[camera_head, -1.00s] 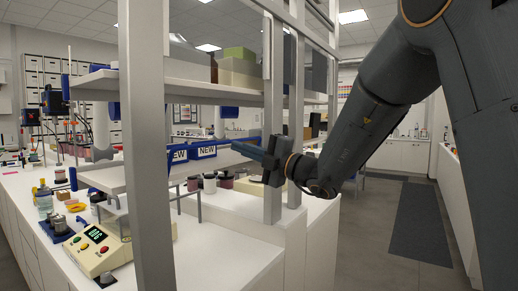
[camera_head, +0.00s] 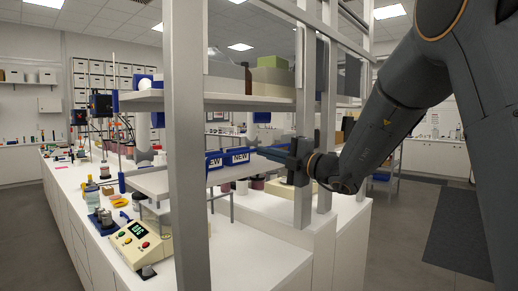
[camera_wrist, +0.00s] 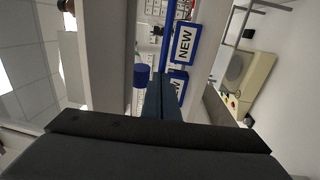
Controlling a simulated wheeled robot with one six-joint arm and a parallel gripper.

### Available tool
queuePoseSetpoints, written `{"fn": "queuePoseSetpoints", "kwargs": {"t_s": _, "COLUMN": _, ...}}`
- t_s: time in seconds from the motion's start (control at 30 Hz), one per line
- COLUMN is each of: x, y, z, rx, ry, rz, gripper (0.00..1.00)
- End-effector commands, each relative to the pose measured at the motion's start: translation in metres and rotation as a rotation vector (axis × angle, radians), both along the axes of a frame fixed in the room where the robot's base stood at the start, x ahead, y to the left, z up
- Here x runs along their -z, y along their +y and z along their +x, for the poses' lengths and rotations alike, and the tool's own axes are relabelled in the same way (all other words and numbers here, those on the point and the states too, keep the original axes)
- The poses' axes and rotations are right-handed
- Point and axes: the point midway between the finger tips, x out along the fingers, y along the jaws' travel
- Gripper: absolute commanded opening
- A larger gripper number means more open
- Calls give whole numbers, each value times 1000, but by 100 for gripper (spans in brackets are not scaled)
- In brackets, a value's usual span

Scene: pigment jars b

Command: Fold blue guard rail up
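The blue guard rail (camera_head: 227,158) runs along the front of the lower shelf (camera_head: 168,181) and carries two blue-framed NEW labels. In the wrist view the rail (camera_wrist: 170,30) is a blue bar beside the NEW labels (camera_wrist: 185,43), running away from my fingertips. My gripper (camera_head: 262,152) is at the rail's right end, by the grey shelf posts. In the wrist view my gripper's fingers (camera_wrist: 166,85) lie close together, with only a thin line between them. Their tips overlap the rail's near end; I cannot tell whether they touch it.
Grey posts (camera_head: 186,150) stand in front of and beside the rail. An upper shelf (camera_head: 235,101) with boxes is above. A cream device (camera_head: 139,241) and jars stand on the white bench.

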Motion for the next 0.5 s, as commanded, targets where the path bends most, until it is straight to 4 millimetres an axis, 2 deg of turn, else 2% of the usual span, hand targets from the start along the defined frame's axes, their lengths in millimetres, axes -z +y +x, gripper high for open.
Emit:
{"fn": "queuePoseSetpoints", "kwargs": {"t_s": 0.03, "x": -6, "y": -4, "z": 3, "rx": 8, "ry": 6, "rz": -7, "gripper": 0}}
{"fn": "queuePoseSetpoints", "kwargs": {"t_s": 0.17, "x": -14, "y": 6, "z": 13, "rx": 9, "ry": 5, "rz": -5, "gripper": 0}}
{"fn": "queuePoseSetpoints", "kwargs": {"t_s": 0.5, "x": -16, "y": 16, "z": 18, "rx": 5, "ry": 4, "rz": -4, "gripper": 0}}
